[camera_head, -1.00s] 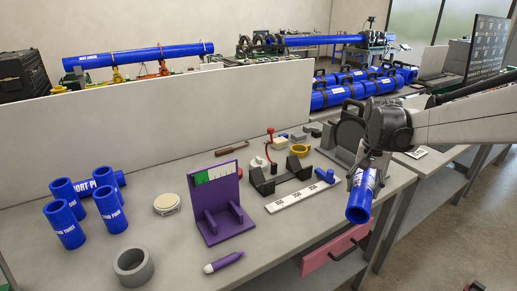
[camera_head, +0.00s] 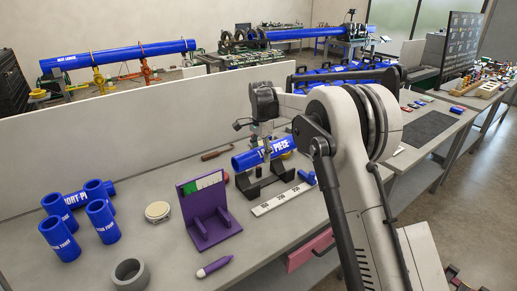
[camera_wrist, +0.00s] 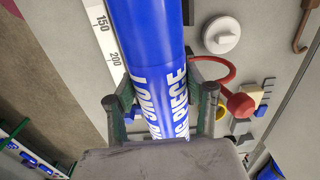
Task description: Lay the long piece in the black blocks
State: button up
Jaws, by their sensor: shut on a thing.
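The long piece is a blue pipe with white lettering (camera_head: 246,160). My gripper (camera_head: 267,150) is shut around its middle and holds it roughly level. In the wrist view the long piece (camera_wrist: 152,45) runs between my two dark fingers (camera_wrist: 162,100), one on each side. The blocks are not clearly visible in the wrist view, where the pipe and gripper cover the middle.
A white ruler strip (camera_head: 284,199) lies in front of the blocks. A purple stand with a scale (camera_head: 207,212) is to their left. A small blue piece (camera_head: 307,177) lies to the right. Several short blue pipes (camera_head: 102,222) stand at the left. A low white wall (camera_head: 130,138) runs behind.

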jog(key=shift+w+a, duration=0.15)
jog(key=shift+a, duration=0.3)
jog(key=shift+f, duration=0.1)
jog(key=shift+f+b, duration=3.1)
jog(key=shift+f, duration=1.25)
jog(key=shift+f+b, duration=0.5)
jog(key=shift+f, duration=0.25)
jog(key=o, duration=1.5)
notch_tip(320, 180, up, 12)
jog(key=shift+r, duration=0.1)
